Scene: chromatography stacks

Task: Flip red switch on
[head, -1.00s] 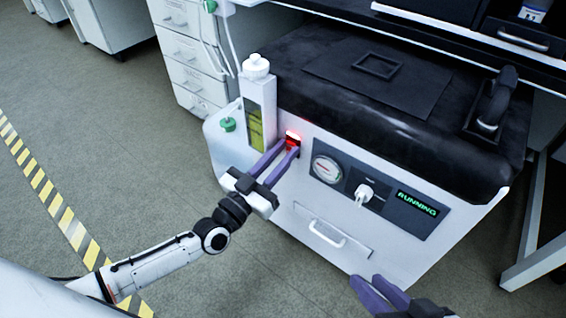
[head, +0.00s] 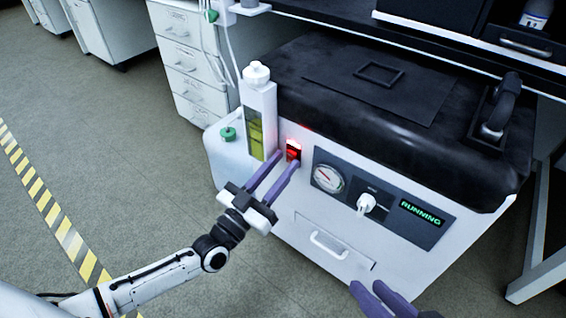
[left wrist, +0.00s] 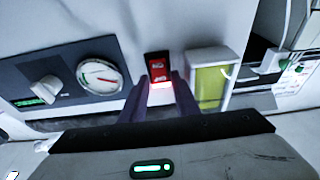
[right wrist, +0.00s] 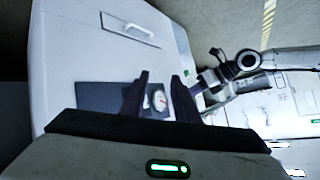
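The red switch (head: 293,150) glows on the white front of the machine, left of the gauge. It also shows in the left wrist view (left wrist: 158,68), lit brightest at its lower edge there. My left gripper (head: 287,158) is open and empty, its purple fingertips just in front of and below the switch. A small gap seems to lie between them, but I cannot tell for sure about contact. My right gripper (head: 367,287) is open and empty, low in front of the machine; its fingers also show in the right wrist view (right wrist: 161,75).
Right of the switch are a round gauge (head: 328,177), a white knob (head: 366,203) and a green display (head: 420,213) reading RUNNING. A drawer handle (head: 328,243) sits below.

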